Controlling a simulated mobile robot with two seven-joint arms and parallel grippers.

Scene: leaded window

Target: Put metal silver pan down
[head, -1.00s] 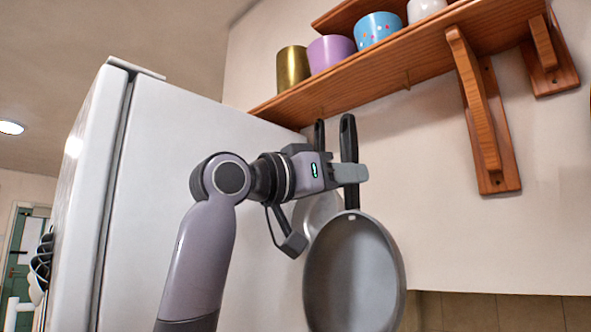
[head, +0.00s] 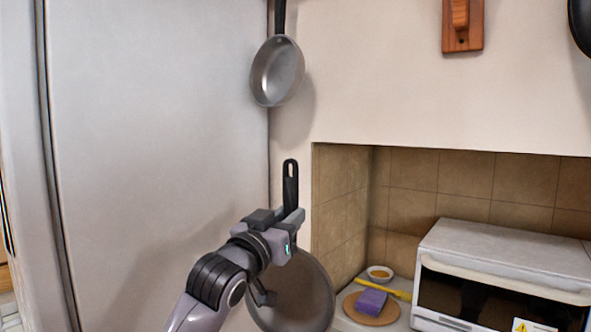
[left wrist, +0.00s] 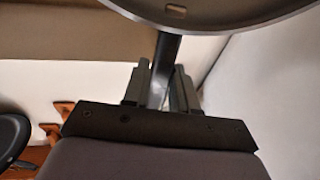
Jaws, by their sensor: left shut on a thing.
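The silver metal pan (head: 292,292) hangs face toward me with its black handle (head: 290,180) pointing up, in the lower middle of the head view. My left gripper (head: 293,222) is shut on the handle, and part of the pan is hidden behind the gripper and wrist. In the left wrist view the pan's rim (left wrist: 235,22) crosses the top, and the handle runs down between the fingers (left wrist: 162,85). My right gripper is in neither view.
A smaller pan (head: 277,70) hangs on the wall above. A white fridge (head: 150,130) stands at left. A tiled alcove at right has a toaster oven (head: 510,245), a round board (head: 371,309) with a purple sponge (head: 371,301), and a small bowl (head: 380,273).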

